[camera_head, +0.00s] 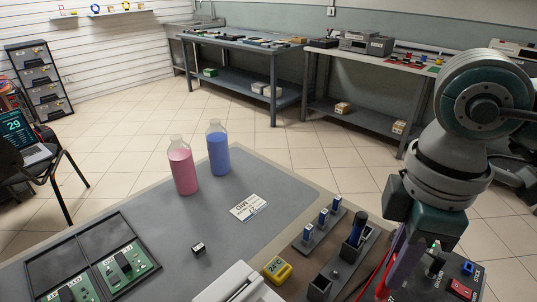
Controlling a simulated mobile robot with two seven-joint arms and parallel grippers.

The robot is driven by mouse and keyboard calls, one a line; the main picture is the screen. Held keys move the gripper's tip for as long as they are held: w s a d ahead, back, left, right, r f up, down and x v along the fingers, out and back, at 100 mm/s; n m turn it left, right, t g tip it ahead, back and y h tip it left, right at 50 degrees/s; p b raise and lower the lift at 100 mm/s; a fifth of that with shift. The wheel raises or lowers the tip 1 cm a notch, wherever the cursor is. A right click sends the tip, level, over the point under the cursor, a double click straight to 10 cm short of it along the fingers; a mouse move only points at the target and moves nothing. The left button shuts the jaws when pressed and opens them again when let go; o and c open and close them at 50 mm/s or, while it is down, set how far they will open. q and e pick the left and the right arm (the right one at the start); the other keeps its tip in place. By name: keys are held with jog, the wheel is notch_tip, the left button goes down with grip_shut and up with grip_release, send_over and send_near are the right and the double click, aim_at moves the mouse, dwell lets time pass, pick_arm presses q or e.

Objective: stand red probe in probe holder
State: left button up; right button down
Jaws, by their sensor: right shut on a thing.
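My right gripper (398,262) reaches down from the right at the table's front right. It is shut on the red probe (383,290), of which only a small red part shows low at the fingers. The rest of the probe is hidden by the fingers and the frame edge. The grey probe holder (336,274) lies just left of the gripper. My left gripper is not in view.
Pink (183,170) and blue (218,152) bottles stand farther back. The mat's middle is mostly clear.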

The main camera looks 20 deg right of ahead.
jog(key=w+a+f+n+b, duration=0.3)
jog(key=w+n+b, duration=0.5)
jog(key=n, duration=0.5)
jog(key=shift+w+f, duration=0.2)
jog(key=shift+f, duration=0.65)
jog(key=shift+f, duration=0.2)
jog(key=shift+f+b, duration=1.3)
jog(key=shift+f, duration=0.3)
jog(key=shift+f, duration=0.15)
jog(key=shift+f+b, duration=0.95)
jog(key=shift+f, duration=0.1)
